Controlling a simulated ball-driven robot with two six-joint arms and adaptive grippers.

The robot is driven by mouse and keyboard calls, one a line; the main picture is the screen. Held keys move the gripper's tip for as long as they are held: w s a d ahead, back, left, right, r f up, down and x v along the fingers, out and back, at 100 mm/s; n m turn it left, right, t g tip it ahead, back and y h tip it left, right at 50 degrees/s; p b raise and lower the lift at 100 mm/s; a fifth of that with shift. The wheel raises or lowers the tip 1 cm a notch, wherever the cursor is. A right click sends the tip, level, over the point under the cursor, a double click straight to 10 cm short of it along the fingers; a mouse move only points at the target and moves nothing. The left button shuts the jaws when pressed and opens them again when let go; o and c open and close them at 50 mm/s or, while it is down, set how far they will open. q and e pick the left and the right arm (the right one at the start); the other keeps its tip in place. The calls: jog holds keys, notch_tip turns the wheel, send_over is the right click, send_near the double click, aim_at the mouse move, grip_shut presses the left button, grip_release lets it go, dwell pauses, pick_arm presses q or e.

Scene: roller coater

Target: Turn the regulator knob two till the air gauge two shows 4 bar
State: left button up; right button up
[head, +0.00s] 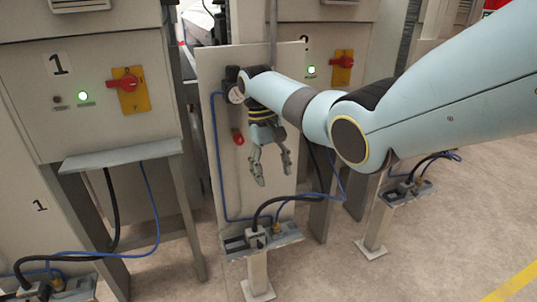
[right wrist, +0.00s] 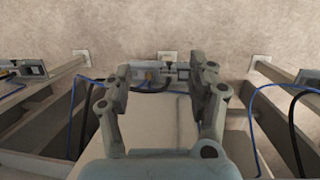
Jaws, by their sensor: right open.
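A small round air gauge (head: 236,95) with a white face sits on the upper left of a pale upright panel (head: 217,160); its reading is too small to make out. A dark fitting (head: 231,73), perhaps part of the regulator, shows just above it. The regulator knob cannot be clearly picked out and may be partly behind my right arm. My right gripper (head: 271,172) hangs in front of the panel, below and right of the gauge, fingers pointing down, open and empty. In the right wrist view its spread fingers (right wrist: 165,85) are above the panel's lower fittings. My left gripper is not in view.
A red part (head: 238,137) sits on the panel below the gauge, left of my gripper. A blue hose (head: 217,150) runs down the panel's left side. Cabinet 1 (head: 60,100), with a red switch (head: 127,83), stands left. A grey bracket (head: 262,241) holds cables below.

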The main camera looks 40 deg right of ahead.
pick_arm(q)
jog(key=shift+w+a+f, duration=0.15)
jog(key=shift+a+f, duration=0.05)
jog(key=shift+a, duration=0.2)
pick_arm(e)
jog(key=shift+s+a+f, duration=0.1)
jog(key=shift+s+f, duration=0.65)
jog(key=shift+f, duration=0.1)
jog(key=s+a+f+n+b, duration=0.1)
jog(key=s+a+f+b, duration=0.35)
jog(key=s+f, duration=1.4)
jog(key=s+a+f+n+g+b, duration=0.1)
jog(key=s+f+b, duration=0.6)
jog(key=s+f, duration=1.15)
jog(key=s+a+f+b, duration=0.3)
jog(key=s+f+b, duration=0.3)
jog(key=s+f, duration=1.25)
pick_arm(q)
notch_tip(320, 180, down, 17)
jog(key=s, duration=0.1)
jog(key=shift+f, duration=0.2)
pick_arm(e)
jog(key=w+n+t, duration=0.1)
jog(key=w+t, duration=0.3)
jog(key=w, duration=0.2)
jog(key=shift+h, duration=0.3)
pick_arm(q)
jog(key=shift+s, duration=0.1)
pick_arm(e)
jog(key=shift+w, duration=0.15)
